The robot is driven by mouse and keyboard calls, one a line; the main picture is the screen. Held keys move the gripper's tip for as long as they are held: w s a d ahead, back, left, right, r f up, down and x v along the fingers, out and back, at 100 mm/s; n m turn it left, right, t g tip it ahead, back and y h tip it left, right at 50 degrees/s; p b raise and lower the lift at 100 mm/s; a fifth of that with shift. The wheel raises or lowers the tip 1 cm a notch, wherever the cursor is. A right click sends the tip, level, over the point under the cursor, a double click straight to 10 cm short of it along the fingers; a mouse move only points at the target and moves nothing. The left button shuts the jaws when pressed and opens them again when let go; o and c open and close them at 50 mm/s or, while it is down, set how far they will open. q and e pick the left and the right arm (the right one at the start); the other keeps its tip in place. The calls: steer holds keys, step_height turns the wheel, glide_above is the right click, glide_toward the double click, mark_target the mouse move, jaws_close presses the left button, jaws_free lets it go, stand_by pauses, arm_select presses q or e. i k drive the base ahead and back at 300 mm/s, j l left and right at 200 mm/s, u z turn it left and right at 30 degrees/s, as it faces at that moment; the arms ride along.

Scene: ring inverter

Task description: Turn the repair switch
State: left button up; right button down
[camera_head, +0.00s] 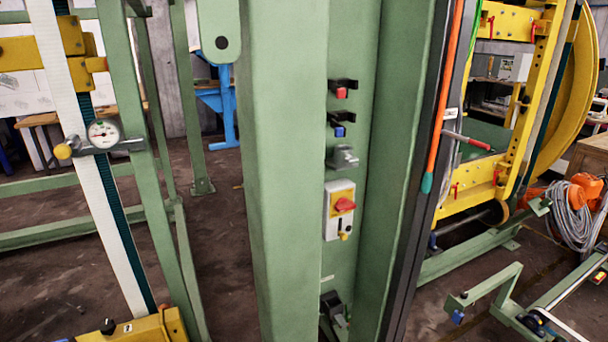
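A green column stands in the middle of the head view with controls mounted in its recess. A light grey and yellow switch box (338,222) carries a red rotary knob (344,205). A small yellow and black piece, perhaps a padlock or key, sits at the box's lower part. Above are a metal fitting (343,157), a blue button (340,131) under a black guard and a red button (341,92) under another black guard. None of the labels can be read, so I cannot tell which control is the repair switch. Neither gripper is in view.
The green column (285,180) has raised sides flanking the controls. An orange-red hose (444,100) runs down its right side. A yellow frame (540,100) and coiled cable (575,225) stand at right. A gauge (103,134) and a white strap (85,190) are at left.

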mark_target(343, 204)
steer(key=i+l+u, duration=0.35)
steer(key=l, duration=0.4)
steer(key=i+l+u, duration=0.15)
steer(key=i+l, duration=0.15)
steer(key=k+l+u, duration=0.1)
steer(key=l, duration=0.25)
steer(key=k+l+u, duration=0.1)
steer(key=l, duration=0.3)
steer(key=k+l+u, duration=0.1)
steer(key=l, duration=0.25)
steer(key=k, duration=0.1)
